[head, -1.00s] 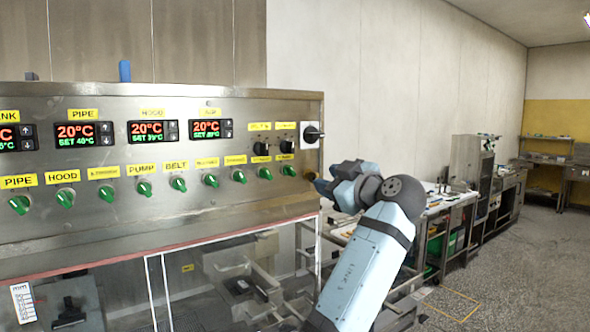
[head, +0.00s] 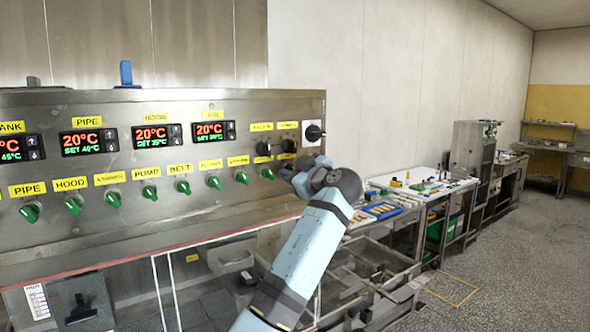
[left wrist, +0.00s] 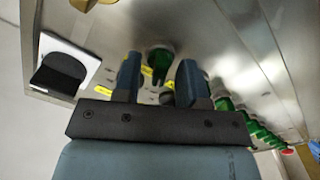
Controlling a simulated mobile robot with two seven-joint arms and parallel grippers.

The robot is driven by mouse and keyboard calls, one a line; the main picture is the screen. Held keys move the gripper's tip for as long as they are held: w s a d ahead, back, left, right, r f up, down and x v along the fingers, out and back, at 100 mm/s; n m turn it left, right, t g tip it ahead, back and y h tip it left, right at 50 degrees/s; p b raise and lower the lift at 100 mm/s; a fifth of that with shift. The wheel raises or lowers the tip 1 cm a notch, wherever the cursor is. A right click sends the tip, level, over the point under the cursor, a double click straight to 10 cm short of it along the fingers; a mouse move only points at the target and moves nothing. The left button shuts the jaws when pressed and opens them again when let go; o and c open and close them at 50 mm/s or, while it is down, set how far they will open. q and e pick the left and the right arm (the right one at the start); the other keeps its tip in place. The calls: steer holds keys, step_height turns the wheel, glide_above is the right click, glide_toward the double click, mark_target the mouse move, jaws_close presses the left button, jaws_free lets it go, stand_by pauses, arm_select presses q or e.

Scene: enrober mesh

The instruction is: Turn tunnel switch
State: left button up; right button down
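A steel control panel (head: 110,230) carries a row of green rotary switches under yellow labels, among them one marked BELT (head: 183,187) and, farther right, one just left of my gripper (head: 267,173). Several labels are too small to read, so I cannot tell which is the tunnel switch. My left gripper (head: 290,172) is at the row's right end and hides the last switch in the head view. In the left wrist view, its two fingers (left wrist: 160,82) are apart, with a green switch (left wrist: 160,60) showing in the gap ahead. Contact is not clear. My right gripper is out of view.
A black rotary switch on a white plate (head: 314,132) is at the panel's right end, close to my gripper; it also shows in the left wrist view (left wrist: 62,68). Temperature displays (head: 88,142) sit above the switches. A worktable with small items (head: 425,190) stands at right. Floor at right is clear.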

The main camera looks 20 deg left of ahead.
arm_select(q)
steer(key=c, duration=0.7)
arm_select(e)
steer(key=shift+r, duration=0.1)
